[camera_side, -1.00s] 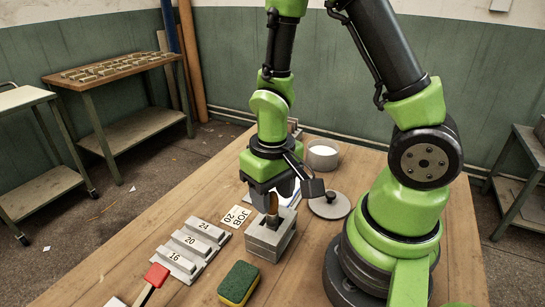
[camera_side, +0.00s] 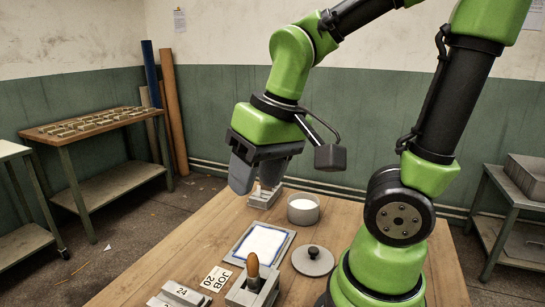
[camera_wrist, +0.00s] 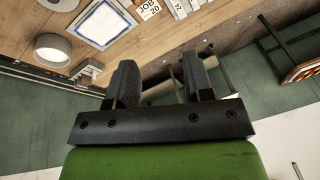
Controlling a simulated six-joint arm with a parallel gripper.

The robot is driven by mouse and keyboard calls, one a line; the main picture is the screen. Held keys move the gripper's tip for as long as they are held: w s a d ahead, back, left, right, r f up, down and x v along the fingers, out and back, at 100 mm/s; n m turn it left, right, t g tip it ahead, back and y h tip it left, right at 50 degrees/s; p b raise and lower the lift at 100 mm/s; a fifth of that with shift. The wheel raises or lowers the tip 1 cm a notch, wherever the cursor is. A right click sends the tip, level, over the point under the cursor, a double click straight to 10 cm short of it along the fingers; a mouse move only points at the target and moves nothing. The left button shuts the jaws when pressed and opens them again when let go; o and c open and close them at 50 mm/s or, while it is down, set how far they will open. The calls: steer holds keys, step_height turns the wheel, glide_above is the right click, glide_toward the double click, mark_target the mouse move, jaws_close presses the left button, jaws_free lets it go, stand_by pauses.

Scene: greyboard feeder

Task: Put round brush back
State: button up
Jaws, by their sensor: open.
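The round brush stands upright with its brown wooden handle (camera_side: 252,266) showing above a grey block holder (camera_side: 262,294) at the bottom of the side view. Its lower part is hidden inside the holder. My gripper (camera_side: 256,176) is open and empty, raised well above the table and farther back than the brush. In the wrist view the two dark fingers of my gripper (camera_wrist: 160,75) are spread with nothing between them. I cannot make out the brush in the wrist view.
Behind the holder lie a blue-edged white tray (camera_side: 234,257), a grey lid with knob (camera_side: 313,261), a round pot (camera_side: 303,209) and a small grey block (camera_side: 264,197). A JOB 20 card (camera_side: 215,279) and numbered blocks (camera_side: 182,292) lie left of the holder.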

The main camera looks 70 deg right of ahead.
steer(key=s+a+r+t+y, duration=0.1)
steer(key=s+r+t, duration=0.2)
steer(key=r+t, duration=0.1)
steer(key=shift+s+a+r, duration=0.2)
steer(key=shift+s+r, duration=0.15)
steer(key=shift+r, duration=0.15)
